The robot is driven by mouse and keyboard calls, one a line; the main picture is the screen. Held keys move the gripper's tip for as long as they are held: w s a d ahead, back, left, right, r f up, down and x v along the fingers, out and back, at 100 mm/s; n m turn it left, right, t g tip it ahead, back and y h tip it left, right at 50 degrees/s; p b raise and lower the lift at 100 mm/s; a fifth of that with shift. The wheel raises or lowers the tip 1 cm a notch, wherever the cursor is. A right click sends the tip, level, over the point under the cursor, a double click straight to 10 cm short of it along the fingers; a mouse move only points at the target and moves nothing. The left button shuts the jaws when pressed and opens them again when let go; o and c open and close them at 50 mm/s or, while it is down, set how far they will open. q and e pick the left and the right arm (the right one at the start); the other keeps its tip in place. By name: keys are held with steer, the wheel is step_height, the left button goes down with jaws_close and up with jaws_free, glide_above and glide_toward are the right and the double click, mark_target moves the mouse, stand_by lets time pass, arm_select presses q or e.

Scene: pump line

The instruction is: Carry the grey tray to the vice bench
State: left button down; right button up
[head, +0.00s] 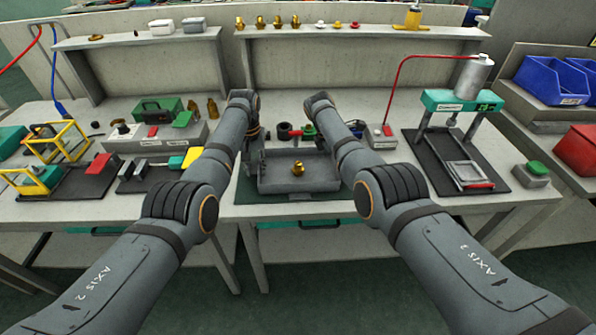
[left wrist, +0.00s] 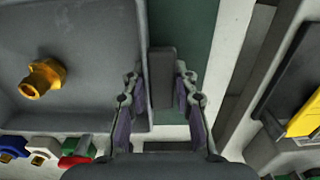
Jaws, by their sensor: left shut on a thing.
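The grey tray (head: 275,182) lies on a dark green mat on the middle bench, with a brass fitting (head: 298,169) inside. The tray (left wrist: 95,105) and the brass fitting (left wrist: 42,78) also show in the left wrist view. My left gripper (head: 254,152) is at the tray's left side. In the left wrist view my left gripper (left wrist: 160,95) is shut on a dark grey handle (left wrist: 162,72) beside the tray wall. My right gripper (head: 350,132) is near the tray's right side, mostly hidden by my right arm. A vice-like device (head: 150,168) lies on the left bench.
Several small coloured parts (head: 300,131) stand behind the tray. A green press (head: 462,100) and an open frame (head: 462,175) stand on the right. The left bench holds yellow frames (head: 62,140) and a grey box (head: 155,138). Blue bins (head: 548,80) are at far right.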

steer(key=shift+c, duration=0.8)
arm_select(q)
steer(key=shift+r, duration=0.15)
arm_select(e)
steer(key=shift+r, duration=0.15)
